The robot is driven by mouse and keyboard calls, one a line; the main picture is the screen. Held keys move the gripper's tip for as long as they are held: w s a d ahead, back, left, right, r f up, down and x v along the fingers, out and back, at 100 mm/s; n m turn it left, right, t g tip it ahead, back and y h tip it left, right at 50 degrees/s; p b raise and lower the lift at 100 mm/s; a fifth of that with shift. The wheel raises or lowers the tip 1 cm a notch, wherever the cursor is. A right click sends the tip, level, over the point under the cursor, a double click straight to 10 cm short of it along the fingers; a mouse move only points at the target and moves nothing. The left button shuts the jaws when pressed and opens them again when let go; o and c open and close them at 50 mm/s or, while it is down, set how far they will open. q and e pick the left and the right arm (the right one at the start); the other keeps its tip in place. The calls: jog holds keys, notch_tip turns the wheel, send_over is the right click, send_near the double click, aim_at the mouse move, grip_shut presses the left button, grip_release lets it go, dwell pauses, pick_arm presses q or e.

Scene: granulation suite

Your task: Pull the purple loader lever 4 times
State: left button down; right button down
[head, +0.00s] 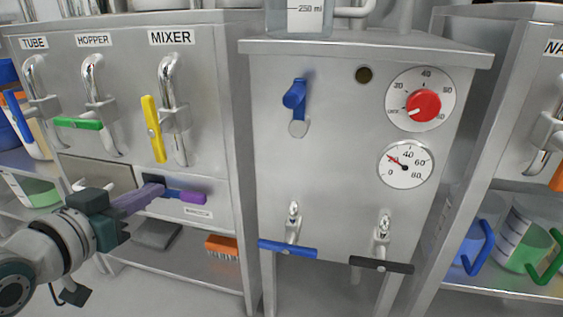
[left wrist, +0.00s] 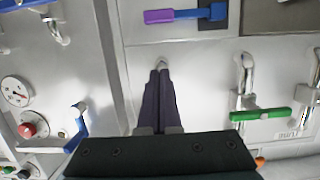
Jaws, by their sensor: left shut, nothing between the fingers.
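The purple loader lever (head: 193,198) sticks out from a slot low on the mixer cabinet, with a blue bar and a purple grip pointing right. In the left wrist view, which is turned over, the purple grip (left wrist: 158,16) and its blue bar lie at the top edge. My left gripper (head: 160,187) is shut and empty, its fingers overlapping the slot end of the lever in the head view. In the left wrist view its fingertips (left wrist: 160,68) are apart from the grip. I cannot tell the depth gap. My right gripper is not in view.
Above are a yellow handle (head: 153,129) and a green handle (head: 78,123) on bent pipes. To the right, a cabinet carries a blue lever (head: 295,95), a red knob (head: 424,104), a gauge (head: 405,164) and blue and black taps.

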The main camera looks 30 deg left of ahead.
pick_arm(q)
jog(key=b, duration=0.6)
send_over(175, 194)
jog(key=s+d, duration=0.1)
jog(key=d, duration=0.4)
jog(key=f, duration=0.2)
jog(key=shift+s+a+f, duration=0.15)
jog(key=shift+a+f, duration=0.05)
jog(key=shift+f, duration=0.2)
notch_tip(175, 194, down, 2)
jog(key=shift+f+b, duration=0.2)
jog(key=shift+b, duration=0.85)
jog(key=shift+f+b, duration=0.4)
jog(key=shift+f, duration=0.15)
jog(key=shift+f, duration=0.2)
